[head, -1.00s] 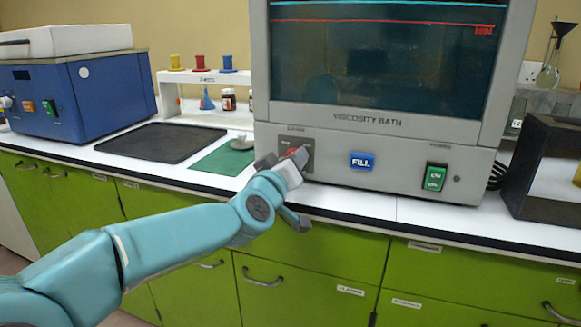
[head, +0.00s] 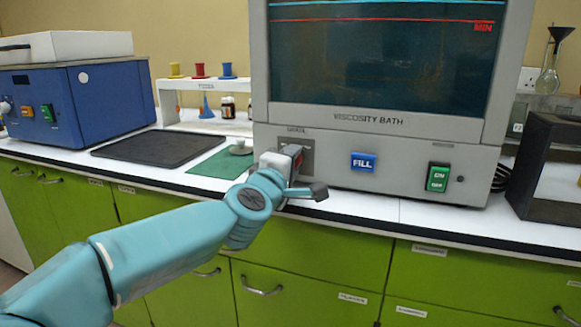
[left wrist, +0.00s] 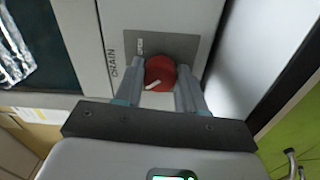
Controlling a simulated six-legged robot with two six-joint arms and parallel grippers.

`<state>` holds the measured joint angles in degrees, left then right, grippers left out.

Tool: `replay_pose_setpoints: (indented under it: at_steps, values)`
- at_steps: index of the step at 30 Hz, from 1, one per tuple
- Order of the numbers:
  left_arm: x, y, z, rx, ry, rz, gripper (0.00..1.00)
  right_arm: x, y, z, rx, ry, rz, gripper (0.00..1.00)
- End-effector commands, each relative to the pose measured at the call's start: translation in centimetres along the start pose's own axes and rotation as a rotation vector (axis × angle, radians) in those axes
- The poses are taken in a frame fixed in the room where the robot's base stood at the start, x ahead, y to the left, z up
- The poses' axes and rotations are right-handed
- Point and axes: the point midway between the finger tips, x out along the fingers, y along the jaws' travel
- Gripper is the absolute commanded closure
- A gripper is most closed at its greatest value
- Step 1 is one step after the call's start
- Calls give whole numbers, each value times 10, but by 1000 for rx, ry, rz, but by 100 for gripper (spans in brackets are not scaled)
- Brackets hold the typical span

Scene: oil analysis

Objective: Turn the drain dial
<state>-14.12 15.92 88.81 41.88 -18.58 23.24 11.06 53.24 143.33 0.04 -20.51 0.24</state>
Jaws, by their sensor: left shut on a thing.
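The drain dial (left wrist: 160,73) is a round red knob with a white pointer line, on a grey plate at the lower left of the viscosity bath (head: 420,160). In the left wrist view my left gripper (left wrist: 161,84) has its two fingers on either side of the dial, shut on it. In the head view the gripper (head: 290,155) is at the bath's front panel, and it hides most of the dial; a bit of red shows. The word DRAIN is readable beside the plate in the wrist view. My right gripper is not in view.
The blue FILL button (head: 363,162) and green power switch (head: 438,178) are right of the dial on the same panel. A green mat (head: 215,168) and dark tray (head: 160,146) lie to the left. The counter's front edge runs just below the panel.

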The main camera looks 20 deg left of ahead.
Motion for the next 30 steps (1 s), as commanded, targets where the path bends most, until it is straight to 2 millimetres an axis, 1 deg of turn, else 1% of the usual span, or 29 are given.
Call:
replay_pose_setpoints:
  at_steps: [9, 25, 26, 27, 28, 30]
  values:
    - [0, 0, 1, -110, -1, -1, 91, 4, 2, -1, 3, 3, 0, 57]
    - [0, 0, 1, -131, -1, -1, 91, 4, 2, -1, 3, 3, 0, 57]
    - [0, 0, 1, -131, -1, -1, 54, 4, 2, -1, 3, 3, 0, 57]
    - [0, 0, 1, -130, -1, -1, 41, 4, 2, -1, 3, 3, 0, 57]
    - [0, 0, 1, -130, -1, -1, 35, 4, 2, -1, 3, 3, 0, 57]
    - [0, 0, 0, -130, -1, -1, 35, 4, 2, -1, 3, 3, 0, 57]
